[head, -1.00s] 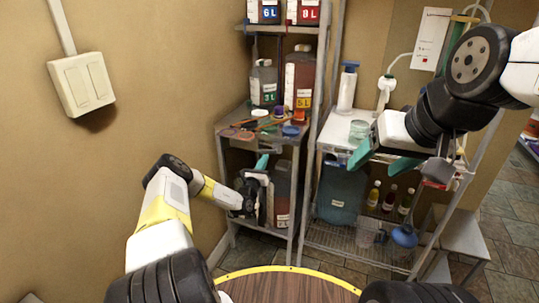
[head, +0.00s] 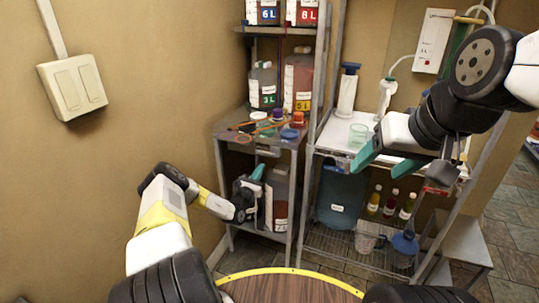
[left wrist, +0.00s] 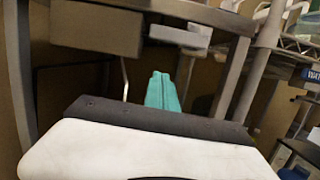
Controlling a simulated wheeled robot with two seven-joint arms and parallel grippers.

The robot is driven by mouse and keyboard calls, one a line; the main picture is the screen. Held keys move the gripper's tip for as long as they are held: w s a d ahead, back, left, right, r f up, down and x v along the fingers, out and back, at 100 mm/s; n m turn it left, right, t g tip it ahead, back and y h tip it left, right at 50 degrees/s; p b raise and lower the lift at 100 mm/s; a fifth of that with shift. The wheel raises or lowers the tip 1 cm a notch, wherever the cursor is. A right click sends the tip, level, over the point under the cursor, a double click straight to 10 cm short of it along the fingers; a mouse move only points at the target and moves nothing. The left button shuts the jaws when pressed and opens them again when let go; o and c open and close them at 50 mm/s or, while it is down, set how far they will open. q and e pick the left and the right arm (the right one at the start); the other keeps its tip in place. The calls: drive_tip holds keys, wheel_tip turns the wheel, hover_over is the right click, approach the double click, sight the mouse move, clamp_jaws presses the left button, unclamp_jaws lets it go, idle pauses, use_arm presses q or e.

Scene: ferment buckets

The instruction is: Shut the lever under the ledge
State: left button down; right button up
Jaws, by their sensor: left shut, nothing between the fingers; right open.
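The ledge is the grey shelf top (head: 232,130) of the left rack. Under its front, a pale grey bar (head: 268,152) shows, probably the lever. In the left wrist view a light grey block (left wrist: 180,34) hangs under the ledge beside a darker grey box (left wrist: 95,28); I cannot tell for sure which part is the lever. My left gripper (head: 258,171) is shut and empty, its teal fingers pointing up just below the bar; its fingertips (left wrist: 160,76) look just below the light block, contact unclear. My right gripper (head: 385,160) is open and empty, before the right rack.
Rack posts stand close on the right. The right rack holds a blue container (head: 340,195) and several small bottles. A round wooden table (head: 290,290) is in front.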

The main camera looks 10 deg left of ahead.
use_arm(q)
drive_tip(key=v, duration=0.9)
drive_tip(key=s+d+r+m+g+h, duration=0.2)
drive_tip(key=d+r+m+g+h, duration=0.3)
drive_tip(key=r, duration=0.3)
drive_tip(key=s+d+r+m+g+h, duration=0.2)
drive_tip(key=d+r+m+g+h, duration=0.1)
drive_tip(key=d+r+m+h, duration=0.45)
drive_tip(key=s+d+r+m+g+y, duration=0.3)
drive_tip(key=s+d+r+m+g, duration=0.2)
drive_tip(key=s+r+m+g, duration=0.55)
drive_tip(key=s+a+r+m+y, duration=0.1)
drive_tip(key=s+r+m+y, duration=0.25)
drive_tip(key=s, duration=0.35)
drive_tip(key=s+a+r+m+y, duration=0.1)
drive_tip(key=s+r+m+y, duration=0.2)
drive_tip(key=s, duration=0.4)
drive_tip(key=s+a+r+m+t+y, duration=0.3)
drive_tip(key=s+a+r+t+y, duration=0.2)
drive_tip(key=s+a+r, duration=0.3)
drive_tip(key=shift+s+a+y, duration=0.7)
drive_tip(key=shift+s+a, duration=0.7)
drive_tip(key=shift+s, duration=0.55)
drive_tip(key=shift+m, duration=0.25)
